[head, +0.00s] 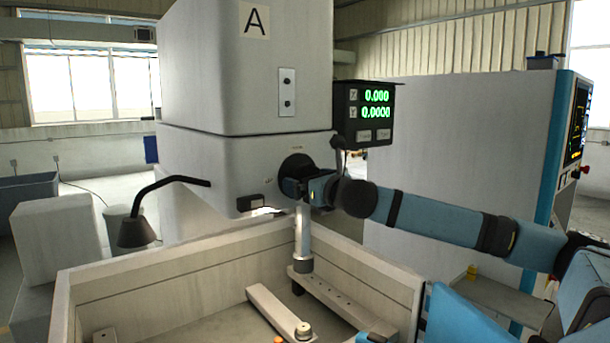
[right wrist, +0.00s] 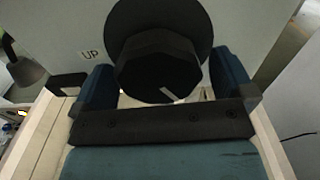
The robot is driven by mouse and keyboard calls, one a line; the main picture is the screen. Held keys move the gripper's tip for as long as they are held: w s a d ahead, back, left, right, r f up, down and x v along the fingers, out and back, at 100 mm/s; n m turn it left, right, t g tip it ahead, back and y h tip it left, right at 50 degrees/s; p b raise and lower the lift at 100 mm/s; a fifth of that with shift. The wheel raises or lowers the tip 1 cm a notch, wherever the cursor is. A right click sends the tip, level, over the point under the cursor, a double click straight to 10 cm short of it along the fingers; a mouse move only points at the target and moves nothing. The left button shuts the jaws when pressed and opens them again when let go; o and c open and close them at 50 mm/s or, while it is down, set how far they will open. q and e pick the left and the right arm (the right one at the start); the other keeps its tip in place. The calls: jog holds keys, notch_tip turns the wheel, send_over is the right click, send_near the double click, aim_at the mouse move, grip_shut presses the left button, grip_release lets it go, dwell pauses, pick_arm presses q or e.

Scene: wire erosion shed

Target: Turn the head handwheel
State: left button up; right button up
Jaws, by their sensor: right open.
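The head handwheel (head: 293,163) is a black round wheel on the front of the grey machine head (head: 240,165). In the right wrist view its wide black disc (right wrist: 160,20) sits behind a faceted black knob (right wrist: 158,70) with a pale mark low on its face. My right gripper (head: 297,186) is at the wheel and hides part of it in the head view. In the right wrist view its blue fingers (right wrist: 162,85) stand open, one on each side of the knob. Whether either finger touches the knob is unclear.
A black lamp (head: 137,232) on a bent arm is at left. Below is an open grey tank (head: 170,275) with a clamp bar (head: 278,312) inside. An "UP" label (right wrist: 90,55) is beside the wheel.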

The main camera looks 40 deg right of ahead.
jog(key=shift+w, duration=0.65)
jog(key=c, duration=0.9)
